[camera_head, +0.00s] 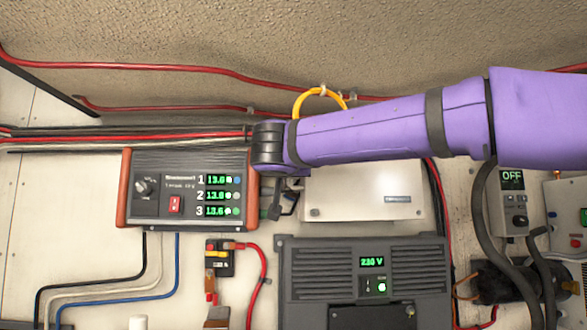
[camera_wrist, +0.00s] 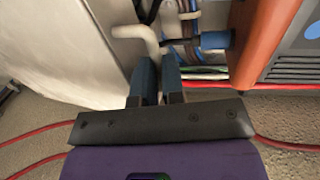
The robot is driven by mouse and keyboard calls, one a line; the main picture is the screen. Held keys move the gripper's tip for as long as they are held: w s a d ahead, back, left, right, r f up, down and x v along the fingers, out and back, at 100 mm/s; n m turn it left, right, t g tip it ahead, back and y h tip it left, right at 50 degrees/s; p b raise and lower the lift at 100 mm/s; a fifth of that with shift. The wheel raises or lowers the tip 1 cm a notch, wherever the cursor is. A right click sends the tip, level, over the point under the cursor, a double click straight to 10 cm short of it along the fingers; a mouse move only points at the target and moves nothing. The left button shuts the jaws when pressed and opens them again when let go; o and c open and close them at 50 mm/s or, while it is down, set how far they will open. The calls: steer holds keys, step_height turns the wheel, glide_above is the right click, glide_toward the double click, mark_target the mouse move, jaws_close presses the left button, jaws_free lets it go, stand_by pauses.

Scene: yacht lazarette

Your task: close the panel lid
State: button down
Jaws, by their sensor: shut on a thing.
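The white panel lid (camera_head: 370,190) is the pale flat face on the wall right of the meter unit. Its upper part is hidden behind my purple arm. In the wrist view the pale lid (camera_wrist: 55,50) fills the upper left. A pale bent handle (camera_wrist: 140,33) sticks out at its edge. My gripper (camera_head: 282,205) is at the lid's left edge, partly hidden by the wrist. In the wrist view its blue fingers (camera_wrist: 158,75) are close together on the handle; the exact contact is hidden. I cannot tell how far the lid stands open.
An orange-sided meter unit (camera_head: 188,190) is close on the left, with cables (camera_wrist: 188,40) in the narrow gap. A dark inverter box (camera_head: 330,290) is below. An orange cable loop (camera_head: 320,92) and red cables (camera_head: 200,68) run above. A switch box (camera_head: 512,195) is right.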

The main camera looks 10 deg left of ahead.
steer(key=shift+s+a, duration=0.25)
steer(key=c, duration=1.5)
jaws_free()
steer(key=shift+s+a, duration=0.1)
steer(key=s+d, duration=0.1)
steer(key=s, duration=0.9)
steer(key=shift+s+d, duration=0.25)
steer(key=shift+d, duration=0.1)
